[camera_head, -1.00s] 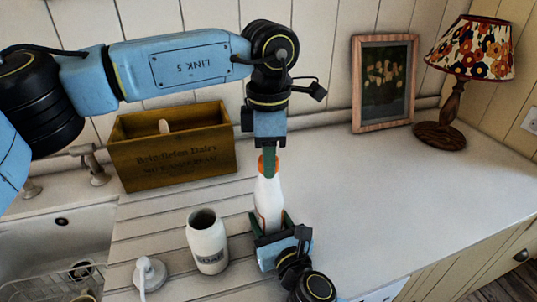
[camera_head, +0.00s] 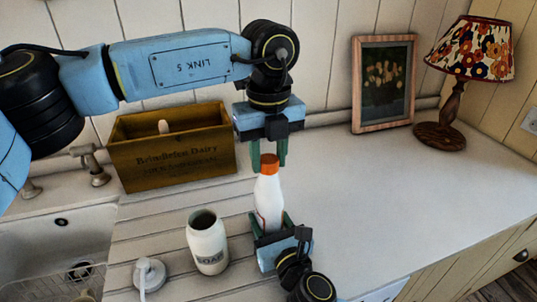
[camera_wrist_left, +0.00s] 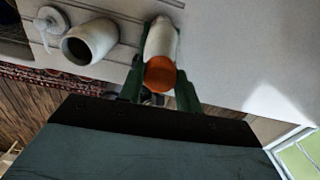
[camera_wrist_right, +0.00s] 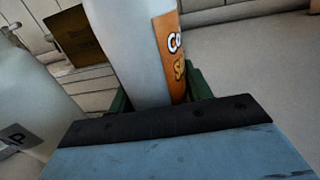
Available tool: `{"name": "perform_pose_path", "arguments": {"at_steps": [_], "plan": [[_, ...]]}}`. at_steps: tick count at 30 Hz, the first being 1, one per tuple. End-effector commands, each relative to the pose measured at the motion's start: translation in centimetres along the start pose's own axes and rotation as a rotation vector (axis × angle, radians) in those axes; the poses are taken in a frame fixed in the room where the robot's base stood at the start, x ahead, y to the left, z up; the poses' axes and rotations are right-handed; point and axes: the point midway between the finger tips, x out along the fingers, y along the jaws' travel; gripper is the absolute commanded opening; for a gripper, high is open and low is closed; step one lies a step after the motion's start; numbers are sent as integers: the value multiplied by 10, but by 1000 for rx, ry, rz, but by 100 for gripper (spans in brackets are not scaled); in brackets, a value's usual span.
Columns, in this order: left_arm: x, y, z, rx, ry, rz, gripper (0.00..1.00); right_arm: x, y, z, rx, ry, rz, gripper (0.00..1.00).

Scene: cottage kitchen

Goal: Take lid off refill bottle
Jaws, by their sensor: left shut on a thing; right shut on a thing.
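The refill bottle (camera_head: 268,201) is white with an orange lid (camera_head: 270,164) and stands upright on the counter. My left gripper (camera_head: 269,161) comes down from above and is shut on the lid. The lid sits on the bottle's neck; in the left wrist view the orange lid (camera_wrist_left: 160,73) lies between the fingers. My right gripper (camera_head: 270,223) is shut on the bottle's lower body from the front. In the right wrist view the bottle (camera_wrist_right: 137,50) with its orange label stands between the fingers, its top out of frame.
An open white soap jar (camera_head: 207,243) stands left of the bottle, with a white pump top (camera_head: 149,274) beside it. A wooden crate (camera_head: 172,158) stands behind. A sink (camera_head: 50,240) is at left. A picture frame (camera_head: 384,84) and lamp (camera_head: 455,95) stand at back right; the right counter is clear.

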Motion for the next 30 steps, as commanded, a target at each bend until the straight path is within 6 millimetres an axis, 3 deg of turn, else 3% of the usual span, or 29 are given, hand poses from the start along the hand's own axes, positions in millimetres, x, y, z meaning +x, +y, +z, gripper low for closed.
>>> {"name": "perform_pose_path", "arguments": {"at_steps": [6, 13, 30], "plan": [[0, 0, 0, -403, 1, 0, 7, 0, 0, 0, 0, 1, -1, 0], [-1, 0, 0, -711, 0, -1, 7, 0, 0, 0, -1, 1, -1, 0], [-1, 0, 0, -730, 0, -1, 7, 0, 0, 0, -1, 0, -1, 0]]}}
